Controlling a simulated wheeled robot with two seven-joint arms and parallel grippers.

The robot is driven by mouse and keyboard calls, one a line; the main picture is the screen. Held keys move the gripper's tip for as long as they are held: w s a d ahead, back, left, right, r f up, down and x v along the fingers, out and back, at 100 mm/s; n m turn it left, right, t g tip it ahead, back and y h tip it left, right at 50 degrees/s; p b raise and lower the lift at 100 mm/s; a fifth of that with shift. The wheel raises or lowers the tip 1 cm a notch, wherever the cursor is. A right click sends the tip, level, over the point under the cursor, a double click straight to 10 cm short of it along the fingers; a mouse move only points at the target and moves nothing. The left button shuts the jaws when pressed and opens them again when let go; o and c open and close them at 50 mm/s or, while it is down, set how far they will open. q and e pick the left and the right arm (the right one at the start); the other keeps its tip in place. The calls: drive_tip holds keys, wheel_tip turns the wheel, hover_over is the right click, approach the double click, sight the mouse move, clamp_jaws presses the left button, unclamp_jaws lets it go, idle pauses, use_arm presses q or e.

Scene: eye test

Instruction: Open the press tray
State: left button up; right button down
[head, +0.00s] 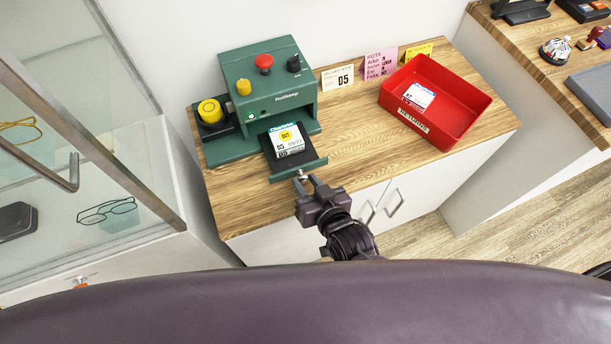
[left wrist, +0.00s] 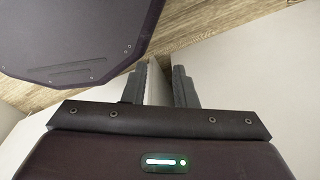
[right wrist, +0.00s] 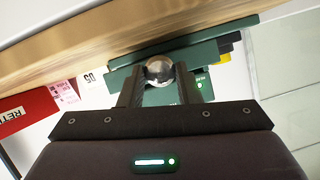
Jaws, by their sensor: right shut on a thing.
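The green press (head: 268,85) stands on the wooden counter against the wall. Its press tray (head: 312,167) sticks out at the front, with a dark bed and a green front edge. A labelled white-and-dark flat item (head: 290,140) with a yellow spot lies on the tray. My right gripper (head: 304,180) is at the tray's front edge. In the right wrist view its fingers (right wrist: 163,95) are closed around the round metal tray knob (right wrist: 160,70). In the left wrist view my left gripper (left wrist: 163,85) is open and empty, away from the press.
A red returns bin (head: 462,132) with a labelled item (head: 418,96) stands right on the counter (head: 365,145). A yellow button (head: 209,110) sits left of the press. Small cards (head: 337,77) stand behind. A glass display case (head: 95,110) is at the left.

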drive_tip(key=c, duration=1.1)
unclamp_jaws()
drive_tip(key=shift+o, duration=0.2)
drive_tip(key=v, duration=0.7)
drive_tip(key=shift+s+d+r+b, duration=0.15)
drive_tip(key=shift+s+b, duration=0.15)
drive_tip(key=shift+b, duration=0.15)
